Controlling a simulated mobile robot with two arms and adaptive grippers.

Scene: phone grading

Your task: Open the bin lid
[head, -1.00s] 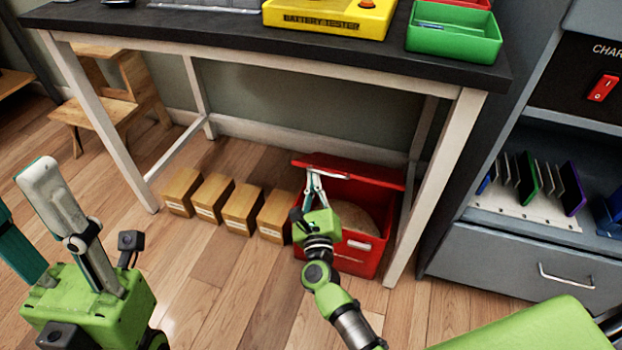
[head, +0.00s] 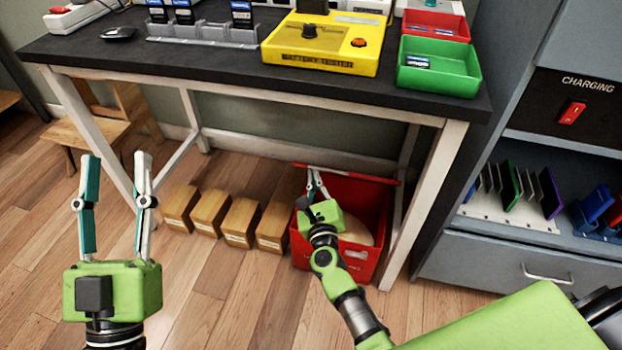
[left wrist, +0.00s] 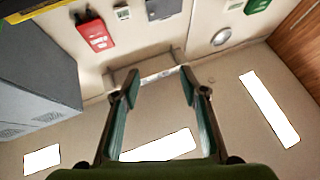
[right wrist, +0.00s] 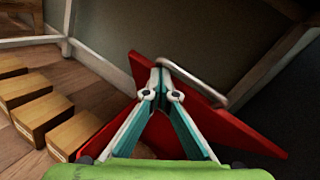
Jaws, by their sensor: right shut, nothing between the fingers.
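The red bin (head: 372,215) stands on the floor under the right end of the table. Its lid (head: 347,174) is raised at the back, seen nearly edge-on, and the bin's inside with a tan surface shows. In the right wrist view the red lid (right wrist: 225,125) stands tilted behind the fingers, with a metal bar (right wrist: 190,82) along its upper edge. My right gripper (head: 312,172) is shut and empty at the lid's left part; whether it touches the lid I cannot tell.
Several cardboard boxes (head: 240,222) stand in a row left of the bin. The table (head: 225,77) above carries a yellow tester (head: 325,45), a green tray (head: 440,68) and a red tray (head: 437,25). A grey cabinet (head: 500,255) stands to the right.

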